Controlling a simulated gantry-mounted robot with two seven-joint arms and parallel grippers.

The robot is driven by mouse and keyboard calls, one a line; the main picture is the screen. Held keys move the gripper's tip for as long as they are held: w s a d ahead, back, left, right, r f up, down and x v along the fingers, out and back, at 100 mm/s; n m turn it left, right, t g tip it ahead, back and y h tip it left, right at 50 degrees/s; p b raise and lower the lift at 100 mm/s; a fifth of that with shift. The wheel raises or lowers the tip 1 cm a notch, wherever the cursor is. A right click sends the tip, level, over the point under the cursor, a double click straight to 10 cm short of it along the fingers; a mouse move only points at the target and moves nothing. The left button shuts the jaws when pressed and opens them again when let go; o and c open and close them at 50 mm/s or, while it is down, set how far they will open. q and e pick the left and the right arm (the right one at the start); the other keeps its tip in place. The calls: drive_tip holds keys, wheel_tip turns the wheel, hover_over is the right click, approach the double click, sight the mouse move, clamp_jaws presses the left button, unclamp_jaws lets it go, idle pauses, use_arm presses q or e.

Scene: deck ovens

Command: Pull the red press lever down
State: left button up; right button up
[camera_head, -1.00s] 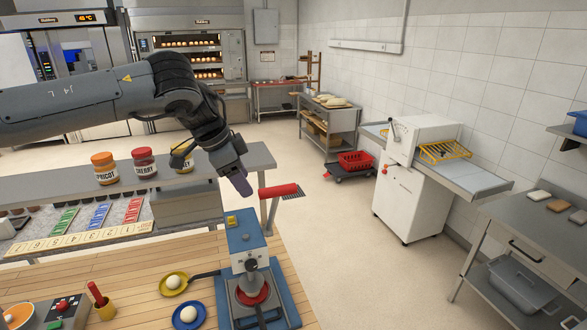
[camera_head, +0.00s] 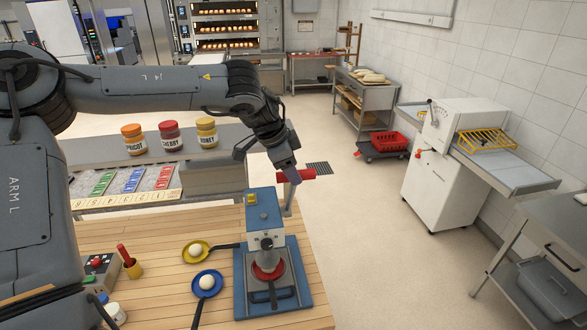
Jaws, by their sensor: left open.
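The press (camera_head: 265,216) is a blue and grey machine on a blue base at the right end of the wooden table. Its red lever handle (camera_head: 306,174) lies level at the top of a pale arm, behind and right of the press head. My left gripper (camera_head: 291,174) points down at the handle, and its fingers overlap the handle's middle in the picture. It is open, and I cannot tell whether it touches the handle. The far finger is mostly hidden. A round red piece (camera_head: 267,271) sits under the press head. My right gripper is not in view.
Jars (camera_head: 170,136) stand on the grey shelf behind. The floor right of the press is open.

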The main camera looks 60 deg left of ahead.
use_arm(q)
drive_tip(key=shift+x, duration=0.8)
clamp_jaws()
